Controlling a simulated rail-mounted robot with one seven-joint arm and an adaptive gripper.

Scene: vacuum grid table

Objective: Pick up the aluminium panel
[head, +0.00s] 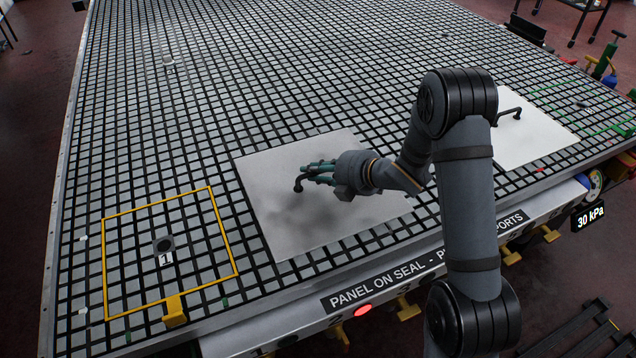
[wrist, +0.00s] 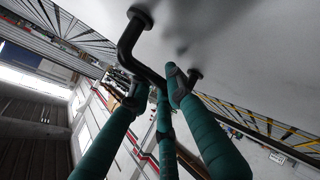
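The grey aluminium panel (head: 275,215) lies flat on the grid table, near its front edge. Its black bar handle (head: 299,183) stands at the panel's left-middle. My gripper (head: 318,172) is low over the panel, its teal fingers reaching left to the handle. In the wrist view, the panel (wrist: 245,45) fills the upper right and the handle (wrist: 128,45) runs down between my spread fingertips (wrist: 153,88). The fingers look apart; one fingertip overlaps the bar, and whether it touches cannot be told.
A white panel (head: 530,140) with a black handle lies at the right, behind my arm. A yellow square outline (head: 106,255), marked 1 around a dark round port (head: 164,244), is at the left. The front rail has a red light (head: 363,310) and a 30 kPa display (head: 590,217). The far table is mostly clear.

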